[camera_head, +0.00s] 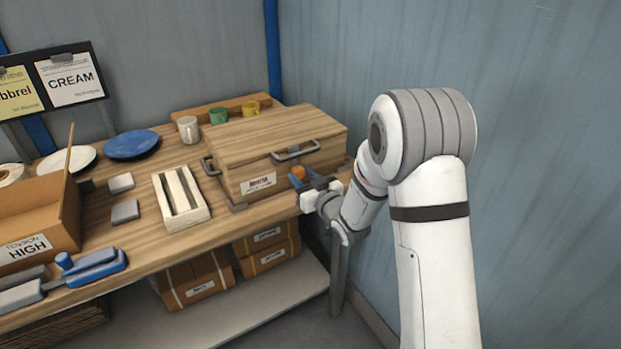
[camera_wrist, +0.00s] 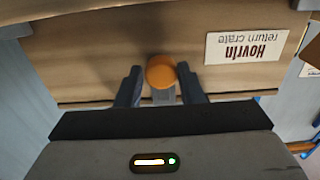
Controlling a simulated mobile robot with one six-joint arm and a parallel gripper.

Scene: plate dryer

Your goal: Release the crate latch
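The wooden return crate (camera_head: 245,150) stands closed at the back right of the workbench, its lid down. Its label reads "Hovrin return crate" in the wrist view (camera_wrist: 247,46), where the picture is upside down. An orange round knob, the latch (camera_head: 298,172), sits on the crate's front, to the right of the label. It also shows in the wrist view (camera_wrist: 160,72) with a grey stem or plate below it. My gripper (camera_wrist: 160,88) is at the crate front with its two dark fingers apart, one on each side of the knob. Whether either finger touches it I cannot tell.
The crate has a dark lid handle (camera_head: 295,151). A wooden slotted tray (camera_head: 180,199), a blue plate (camera_head: 131,144), several mugs (camera_head: 220,115) and an open cardboard box (camera_head: 40,215) share the bench (camera_head: 150,240). Taped boxes (camera_head: 195,282) stand on the shelf below.

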